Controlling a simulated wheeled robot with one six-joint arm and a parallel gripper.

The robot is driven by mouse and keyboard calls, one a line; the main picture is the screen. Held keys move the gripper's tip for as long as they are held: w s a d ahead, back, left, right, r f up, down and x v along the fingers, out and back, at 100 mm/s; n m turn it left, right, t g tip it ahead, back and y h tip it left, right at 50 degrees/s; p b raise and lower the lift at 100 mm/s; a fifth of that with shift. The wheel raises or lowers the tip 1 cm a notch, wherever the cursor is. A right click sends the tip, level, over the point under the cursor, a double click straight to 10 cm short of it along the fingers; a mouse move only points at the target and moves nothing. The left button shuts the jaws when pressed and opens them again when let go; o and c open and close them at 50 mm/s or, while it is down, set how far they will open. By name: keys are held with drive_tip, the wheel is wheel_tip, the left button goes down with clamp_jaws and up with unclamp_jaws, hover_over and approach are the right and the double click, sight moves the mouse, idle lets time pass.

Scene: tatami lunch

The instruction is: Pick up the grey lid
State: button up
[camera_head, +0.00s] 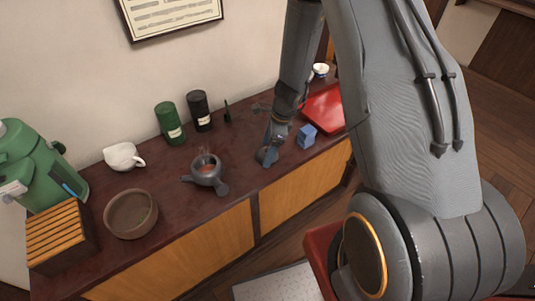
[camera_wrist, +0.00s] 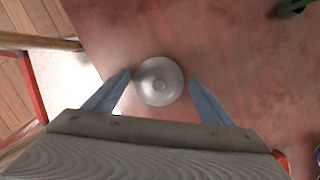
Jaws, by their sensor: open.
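The grey lid (camera_wrist: 158,81) is a round disc with a small central knob, lying flat on the dark red-brown counter top in the wrist view. My gripper (camera_wrist: 160,76) is open, with one blue finger on each side of the lid and a visible gap on both sides. The height of the fingertips above the counter is hard to judge. In the head view the lid (camera_head: 263,156) shows small and partly covered at the end of my gripper (camera_head: 271,143). A grey teapot (camera_head: 205,172) without a lid stands to the left of it.
A blue block (camera_head: 307,136) and a red tray (camera_head: 326,108) are close on the right. A brown bowl (camera_head: 130,214), white cup (camera_head: 123,157), green canister (camera_head: 169,124) and black canister (camera_head: 200,111) stand left. The counter's front edge is close to the lid.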

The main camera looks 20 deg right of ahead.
drive_tip(key=shift+f, duration=0.1)
drive_tip(key=c, duration=0.9)
drive_tip(key=shift+o, duration=0.2)
